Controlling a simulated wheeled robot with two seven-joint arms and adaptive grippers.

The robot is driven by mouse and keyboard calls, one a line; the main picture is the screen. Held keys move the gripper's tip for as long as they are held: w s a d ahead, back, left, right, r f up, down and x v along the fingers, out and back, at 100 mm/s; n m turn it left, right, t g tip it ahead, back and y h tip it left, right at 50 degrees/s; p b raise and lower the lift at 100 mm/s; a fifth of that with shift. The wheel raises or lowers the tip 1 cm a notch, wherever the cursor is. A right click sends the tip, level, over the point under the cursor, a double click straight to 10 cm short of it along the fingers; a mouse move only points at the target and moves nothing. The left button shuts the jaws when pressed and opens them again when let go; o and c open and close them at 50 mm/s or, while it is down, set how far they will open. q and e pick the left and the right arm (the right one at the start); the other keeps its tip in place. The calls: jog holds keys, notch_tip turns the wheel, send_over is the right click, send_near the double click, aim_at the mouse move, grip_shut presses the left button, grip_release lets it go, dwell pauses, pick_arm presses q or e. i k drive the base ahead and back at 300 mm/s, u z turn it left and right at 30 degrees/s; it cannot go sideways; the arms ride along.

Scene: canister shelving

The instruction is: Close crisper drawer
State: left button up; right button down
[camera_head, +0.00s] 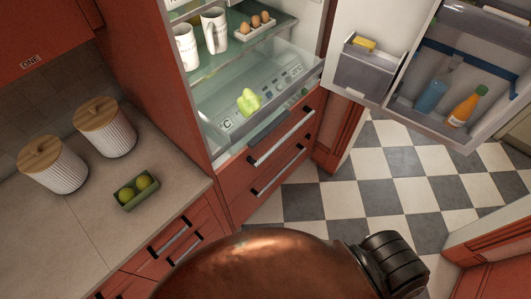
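The crisper drawer (292,78) is a clear bin low inside the open refrigerator at the upper middle. A strip with pale markings runs along it, and a grey lip (268,128) shows at its front, above the red drawer fronts. It appears pulled out, but I cannot tell how far. A light green vegetable (249,101), perhaps a pepper, shows at the drawer. Neither of my grippers is in view, so what they hold is hidden.
The refrigerator door (352,22) stands open at the right, with bottles in its bins. Mugs (214,30) and an egg tray (256,27) sit on the shelf above. A counter (75,210) with canisters is at left. The checkered floor (385,175) is clear.

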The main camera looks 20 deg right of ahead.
aim_at(248, 125)
jog(key=u, duration=0.05)
jog(key=k, duration=0.15)
jog(key=z, duration=1.05)
jog(key=i, duration=0.7)
jog(key=u, duration=0.3)
